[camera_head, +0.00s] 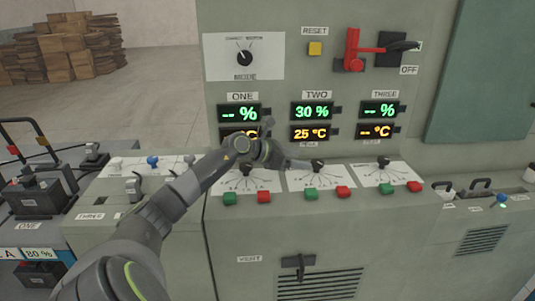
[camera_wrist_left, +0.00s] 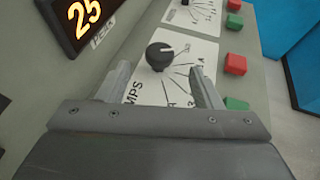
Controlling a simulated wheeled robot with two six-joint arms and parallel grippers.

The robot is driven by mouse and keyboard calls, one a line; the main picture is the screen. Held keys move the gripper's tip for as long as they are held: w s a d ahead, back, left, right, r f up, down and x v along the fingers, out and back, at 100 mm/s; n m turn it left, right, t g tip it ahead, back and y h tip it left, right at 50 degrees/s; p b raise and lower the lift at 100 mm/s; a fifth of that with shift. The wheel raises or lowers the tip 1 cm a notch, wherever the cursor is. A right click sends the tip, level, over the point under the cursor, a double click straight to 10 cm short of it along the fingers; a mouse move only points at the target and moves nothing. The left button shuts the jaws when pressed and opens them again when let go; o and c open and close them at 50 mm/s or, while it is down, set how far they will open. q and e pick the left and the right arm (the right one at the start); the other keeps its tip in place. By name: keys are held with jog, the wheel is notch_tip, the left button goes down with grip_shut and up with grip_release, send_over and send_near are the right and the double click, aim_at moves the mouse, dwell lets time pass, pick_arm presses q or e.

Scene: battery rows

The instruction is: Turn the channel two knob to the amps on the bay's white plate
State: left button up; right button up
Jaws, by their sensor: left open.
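The channel two knob (camera_head: 317,164) is black and sits on a white dial plate (camera_head: 322,182) below the TWO displays, which read 30 % and 25 °C. In the left wrist view the knob (camera_wrist_left: 160,56) stands just beyond my left gripper (camera_wrist_left: 160,78), between the lines of its two open fingers, with no visible contact. The knob's white mark points to the right in that view, toward a small scale number I cannot read. In the head view my left gripper (camera_head: 299,163) is left of the knob. A white plate (camera_head: 38,253) on the left bay reads 80 %; its amps are not legible.
Green and red buttons (camera_head: 312,194) line the panel's front edge below the dials. The channel one dial (camera_head: 246,182) is partly behind my arm, and the channel three knob (camera_head: 384,162) is to the right. A red lever (camera_head: 352,49) stands above.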

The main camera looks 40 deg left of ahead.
pick_arm(q)
jog(key=v, duration=0.9)
jog(key=shift+f+b, duration=0.2)
jog(key=shift+b, duration=0.15)
jog(key=shift+v, duration=1.15)
jog(key=shift+r, duration=0.1)
